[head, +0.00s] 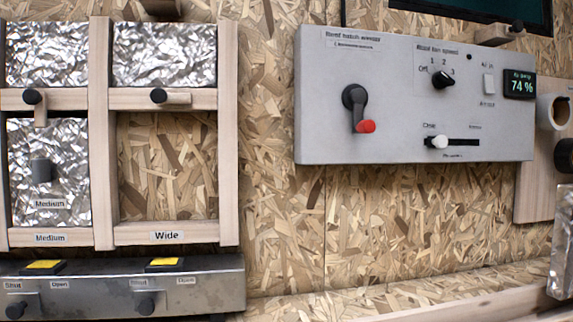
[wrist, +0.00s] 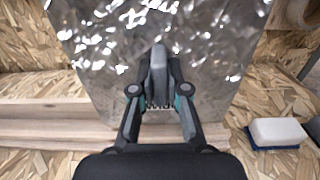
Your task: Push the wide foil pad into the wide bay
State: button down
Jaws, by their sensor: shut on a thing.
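The wide foil pad (wrist: 215,60) is a shiny crinkled silver panel filling the upper middle of the wrist view. My gripper (wrist: 158,88) is shut on the grey grip (wrist: 158,66) on its face. The pad stands upright just behind a wooden rail. A silver panel (head: 562,245) cut off at the right edge of the head view looks like the same pad; my gripper does not show there. The wide bay (head: 166,165) is the lower right opening of the wooden frame, with "Wide" on its bottom rail. It is empty, with bare chipboard at its back.
Foil pads fill the other bays, including the medium one (head: 45,150). Turn latches (head: 158,96) sit on the middle rails. A grey control panel (head: 415,95) hangs right of the frame. A metal box (head: 120,285) lies below. A white and blue block (wrist: 277,133) lies right of my gripper.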

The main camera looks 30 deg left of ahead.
jog(key=s+d+r, duration=0.2)
jog(key=s+d, duration=0.1)
jog(key=s, duration=0.1)
jog(key=shift+s+d+r, duration=0.2)
jog(key=shift+s+d, duration=0.05)
jog(key=shift+a, duration=0.1)
